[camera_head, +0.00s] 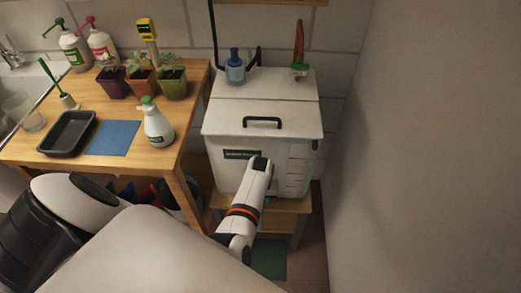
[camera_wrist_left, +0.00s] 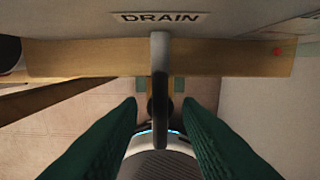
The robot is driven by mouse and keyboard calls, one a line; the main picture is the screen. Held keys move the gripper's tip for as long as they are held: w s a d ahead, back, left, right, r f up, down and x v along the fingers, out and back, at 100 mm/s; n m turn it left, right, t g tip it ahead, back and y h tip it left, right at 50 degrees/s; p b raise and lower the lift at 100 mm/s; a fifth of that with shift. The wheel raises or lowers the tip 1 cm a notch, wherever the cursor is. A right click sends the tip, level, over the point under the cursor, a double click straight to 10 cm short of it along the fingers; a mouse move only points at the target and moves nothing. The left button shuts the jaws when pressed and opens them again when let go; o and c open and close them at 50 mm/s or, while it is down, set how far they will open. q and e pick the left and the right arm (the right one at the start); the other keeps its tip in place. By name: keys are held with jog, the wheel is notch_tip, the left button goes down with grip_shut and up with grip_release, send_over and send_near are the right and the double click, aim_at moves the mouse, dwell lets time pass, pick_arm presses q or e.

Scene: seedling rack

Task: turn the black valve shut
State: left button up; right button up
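In the left wrist view, a dark grey-black lever (camera_wrist_left: 160,85), which looks like the valve handle, points straight down the picture below the DRAIN label (camera_wrist_left: 160,17). My left gripper (camera_wrist_left: 160,104) is open, with one green finger on each side of the lever and a gap to both. The lever's lower part lies between the fingers; neither visibly touches it. In the head view, my white arm is in front of the white tank (camera_head: 225,181); the valve and the left gripper are hidden there. My right gripper is in neither view.
The tank stands on a low wooden stand (camera_head: 298,207), with a blue bottle (camera_head: 235,72) on its lid. A wooden table (camera_head: 190,125) with pots, a spray bottle (camera_head: 157,125) and a tray is at left. A plain wall (camera_head: 440,130) bounds the right.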

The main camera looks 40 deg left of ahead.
pick_arm(q)
jog(key=shift+c, duration=0.2)
grip_shut()
jog(key=shift+r+m+p, duration=0.15)
jog(key=shift+m+p, duration=1.15)
jog(key=shift+m, duration=0.3)
jog(key=m+p, duration=0.2)
jog(key=m, duration=0.2)
jog(key=m+p, duration=0.1)
jog(key=m, duration=0.5)
jog(key=shift+s, duration=0.1)
jog(key=m, duration=0.4)
jog(key=shift+f+m, duration=0.2)
jog(key=shift+m, duration=0.2)
